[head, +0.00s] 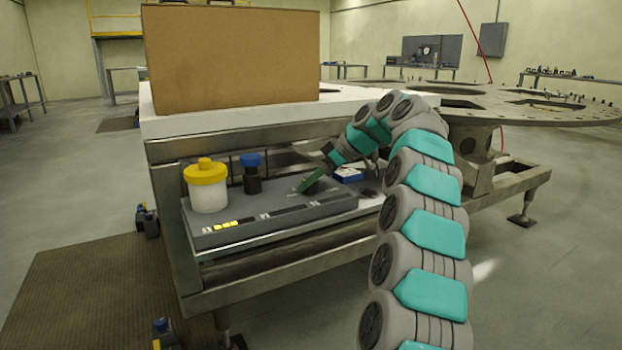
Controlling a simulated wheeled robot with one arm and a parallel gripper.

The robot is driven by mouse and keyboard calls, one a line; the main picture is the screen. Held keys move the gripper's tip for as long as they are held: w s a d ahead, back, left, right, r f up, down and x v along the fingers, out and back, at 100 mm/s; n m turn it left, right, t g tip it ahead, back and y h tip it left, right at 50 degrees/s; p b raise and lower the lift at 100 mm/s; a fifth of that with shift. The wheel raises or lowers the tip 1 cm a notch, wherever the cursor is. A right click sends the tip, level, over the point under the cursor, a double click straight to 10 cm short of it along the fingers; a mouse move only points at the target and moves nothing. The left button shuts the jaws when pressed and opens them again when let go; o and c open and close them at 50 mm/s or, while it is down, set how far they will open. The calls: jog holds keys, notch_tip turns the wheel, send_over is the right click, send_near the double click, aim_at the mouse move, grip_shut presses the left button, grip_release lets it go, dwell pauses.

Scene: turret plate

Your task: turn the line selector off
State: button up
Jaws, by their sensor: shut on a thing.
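A long dark grey panel strip (276,219) lies along the front of the lower shelf, with small yellow squares (228,223) and pale labels on it. I cannot make out which part of it, if any, is the line selector or how it is set. My gripper (322,169) reaches in under the white top from the right, low over the shelf behind the strip. It is shut on a small green flat piece (311,181), which is tilted. The fingertips are small and partly hidden, so I cannot see whether the green piece touches the strip.
A white jar with a yellow lid (207,186) and a dark bottle with a blue cap (251,173) stand left on the shelf. A blue and white box (348,175) lies right. A large cardboard box (232,54) sits on the white top (370,101) overhead.

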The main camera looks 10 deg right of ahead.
jog(key=shift+n+g+p, duration=0.5)
jog(key=shift+n+p, duration=0.15)
jog(key=shift+n, duration=0.05)
jog(key=o, duration=1.4)
jog(key=shift+c, duration=0.2)
jog(key=shift+p+v, duration=1.35)
jog(key=shift+v, duration=2.5)
jog(key=shift+d, duration=0.1)
